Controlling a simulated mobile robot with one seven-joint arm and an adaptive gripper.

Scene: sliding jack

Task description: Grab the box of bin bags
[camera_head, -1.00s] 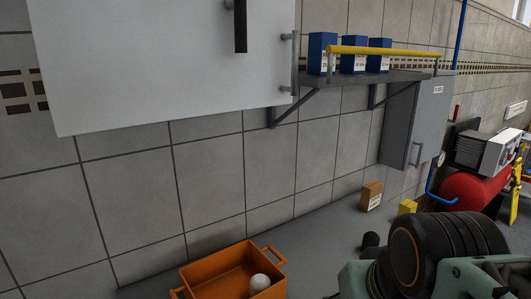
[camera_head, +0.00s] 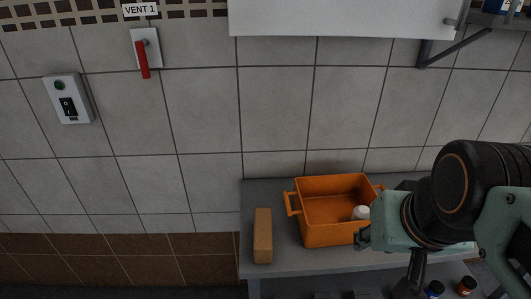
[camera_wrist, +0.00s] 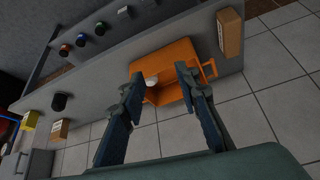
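No label readable as bin bags shows, so I cannot tell which box it is. A tall brown box (camera_head: 263,237) stands on the grey bench, left of an orange crate (camera_head: 322,238). A smaller brown box (camera_wrist: 60,129) with a pale label lies at the lower left there. My gripper (camera_wrist: 159,72) is open and empty, its two fingers well apart, pointing toward the crate and apart from both boxes.
The crate holds a white round-topped item (camera_head: 360,213). A dark cylinder (camera_wrist: 60,102) and a yellow block (camera_wrist: 29,121) stand along the bench (camera_head: 290,265). Coloured-lidded items (camera_wrist: 81,40) sit on a lower shelf. A white cabinet (camera_head: 340,18) hangs above.

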